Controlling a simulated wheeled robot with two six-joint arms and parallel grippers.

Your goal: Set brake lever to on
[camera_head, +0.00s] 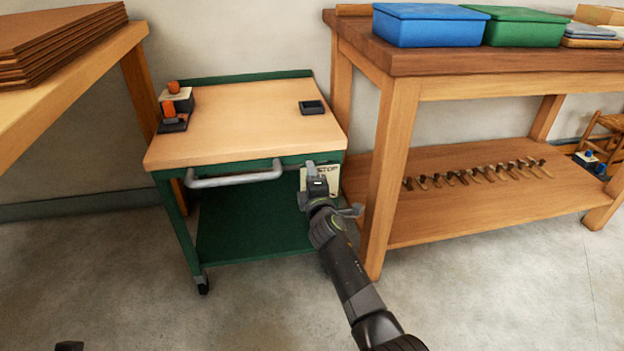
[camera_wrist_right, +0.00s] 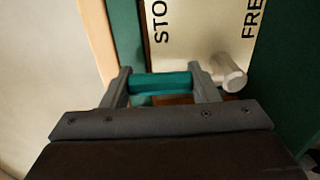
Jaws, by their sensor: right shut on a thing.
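A green cart (camera_head: 178,215) with a wooden top stands at centre left. A pale round peg (camera_wrist_right: 230,77) sticks out beside the right finger. My gripper hides the lever in the head view. My left gripper is not identifiable in view.
A grey push handle (camera_head: 235,178) runs along the cart's front, left of my gripper. A wooden workbench (camera_head: 387,170) stands close on the right. The floor in front is clear.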

